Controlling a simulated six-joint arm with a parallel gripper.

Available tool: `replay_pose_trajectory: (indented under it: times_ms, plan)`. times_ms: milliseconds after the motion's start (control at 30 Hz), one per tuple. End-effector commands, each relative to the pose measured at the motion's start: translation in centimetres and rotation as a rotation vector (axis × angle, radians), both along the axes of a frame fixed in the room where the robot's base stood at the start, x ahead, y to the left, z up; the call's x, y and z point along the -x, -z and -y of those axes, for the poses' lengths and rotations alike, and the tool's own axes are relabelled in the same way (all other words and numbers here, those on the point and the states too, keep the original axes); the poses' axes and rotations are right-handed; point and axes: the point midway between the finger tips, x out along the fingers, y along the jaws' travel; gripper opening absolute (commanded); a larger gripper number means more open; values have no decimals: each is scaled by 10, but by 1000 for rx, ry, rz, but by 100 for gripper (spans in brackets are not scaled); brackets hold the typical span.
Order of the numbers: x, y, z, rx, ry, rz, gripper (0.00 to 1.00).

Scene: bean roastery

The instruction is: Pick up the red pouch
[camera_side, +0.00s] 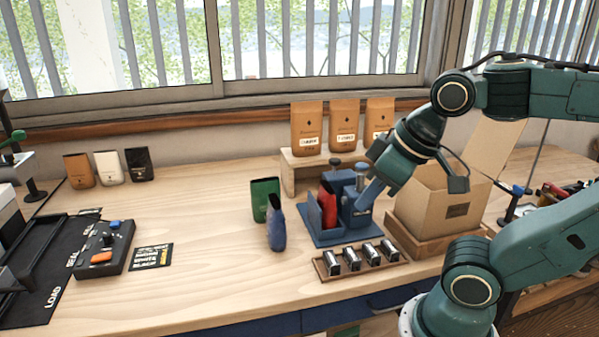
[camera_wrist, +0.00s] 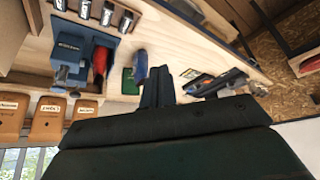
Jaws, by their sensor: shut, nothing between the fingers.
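The red pouch (camera_side: 327,206) stands upright in a blue fixture (camera_side: 318,236) in the middle of the bench. In the wrist view the red pouch (camera_wrist: 100,60) is at upper left, inside the blue fixture (camera_wrist: 70,48). My gripper (camera_side: 371,192) is just right of the pouch in the side view, over or in front of the fixture's right part; the exact gap is hard to tell. In the wrist view my gripper (camera_wrist: 157,86) has its fingers together, with nothing between them, pointing away from the pouch.
A green pouch (camera_side: 262,198) and a blue pouch (camera_side: 276,229) stand left of the fixture. A wooden rack of small canisters (camera_side: 361,258) lies in front. A cardboard box (camera_side: 440,206) stands right. Brown bags (camera_side: 344,126) stand on a riser behind.

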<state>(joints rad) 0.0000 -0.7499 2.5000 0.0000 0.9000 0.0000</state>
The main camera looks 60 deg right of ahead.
Motion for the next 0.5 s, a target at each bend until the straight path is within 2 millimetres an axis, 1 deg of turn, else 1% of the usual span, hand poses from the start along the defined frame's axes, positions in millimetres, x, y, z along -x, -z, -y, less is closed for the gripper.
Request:
replay_pose_trajectory:
  times_ms: [67, 100, 167, 300, 367, 400, 467, 500]
  plan:
    - [0, 0, 0, 0, 0, 0, 2]
    - [0, 0, 0, 0, 0, 0, 10]
    - [0, 0, 0, 0, 0, 0, 22]
    - [0, 0, 0, 0, 0, 0, 49]
    - [0, 0, 0, 0, 0, 0, 61]
    - [0, 0, 0, 0, 0, 0, 69]
    - [0, 0, 0, 0, 0, 0, 80]
    - [0, 0, 0, 0, 0, 0, 88]
